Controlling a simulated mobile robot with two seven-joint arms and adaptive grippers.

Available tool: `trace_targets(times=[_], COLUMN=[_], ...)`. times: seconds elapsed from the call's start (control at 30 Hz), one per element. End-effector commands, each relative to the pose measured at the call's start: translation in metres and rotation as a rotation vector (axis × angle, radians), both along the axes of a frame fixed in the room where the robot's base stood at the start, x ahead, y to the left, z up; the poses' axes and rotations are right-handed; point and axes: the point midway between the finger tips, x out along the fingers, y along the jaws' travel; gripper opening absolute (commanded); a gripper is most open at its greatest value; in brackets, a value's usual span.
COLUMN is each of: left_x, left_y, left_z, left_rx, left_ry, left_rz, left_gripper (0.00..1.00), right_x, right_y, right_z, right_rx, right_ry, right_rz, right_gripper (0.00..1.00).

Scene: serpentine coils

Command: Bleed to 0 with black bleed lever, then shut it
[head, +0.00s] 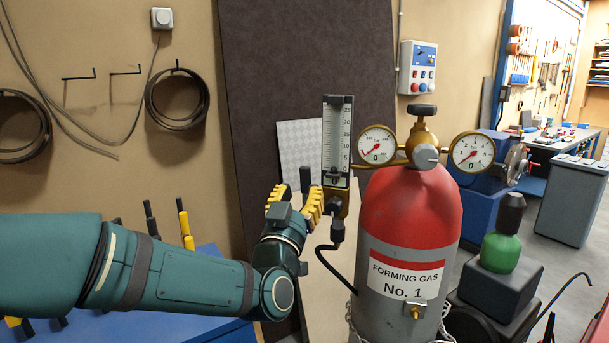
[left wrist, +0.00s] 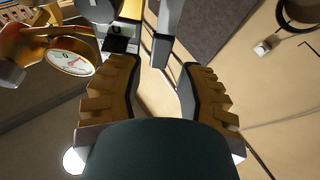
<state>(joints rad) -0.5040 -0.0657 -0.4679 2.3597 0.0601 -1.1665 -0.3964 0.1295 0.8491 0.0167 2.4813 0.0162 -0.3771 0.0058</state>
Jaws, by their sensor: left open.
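The red and grey gas cylinder (head: 412,215), labelled FORMING GAS No. 1, carries a brass regulator with a left gauge (head: 377,145) and a right gauge (head: 472,153). A clear flowmeter (head: 337,142) stands upright left of them. A dark upright bar, apparently the black bleed lever (head: 305,178), shows beside the flowmeter's foot, close to the yellow fingers. My left gripper (head: 295,198) is open beside it. In the left wrist view, the bar (left wrist: 168,28) comes in from the top, just beyond the gap between the open fingers (left wrist: 156,68). I see no contact. My right gripper is not in view.
A black hose (head: 328,258) hangs below the flowmeter. A green bottle (head: 501,248) stands on a dark block at right. A dark panel (head: 262,90) stands behind. Coils (head: 177,98) hang on the wall. A blue surface (head: 205,320) lies beneath my left arm.

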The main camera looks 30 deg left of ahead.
Motion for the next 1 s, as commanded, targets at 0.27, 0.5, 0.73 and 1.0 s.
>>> trace_targets(times=[0.27, 0.5, 0.73, 1.0], left_x=[0.032, 0.037, 0.037, 0.037], left_y=[0.005, 0.007, 0.007, 0.007], left_z=[0.014, 0.016, 0.016, 0.016], left_rx=[0.002, 0.0, 0.0, 0.001], left_ry=[0.0, 0.0, 0.0, -0.001], left_rz=[0.0, -0.001, -0.001, -0.001], left_gripper=[0.37, 0.37, 0.15, 0.0], right_x=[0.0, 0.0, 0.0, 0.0], right_y=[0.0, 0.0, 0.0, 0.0], right_z=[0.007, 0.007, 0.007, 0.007], right_rx=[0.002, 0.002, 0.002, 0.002], right_ry=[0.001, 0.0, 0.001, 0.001], right_rz=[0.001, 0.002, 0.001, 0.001], right_gripper=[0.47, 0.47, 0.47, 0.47])
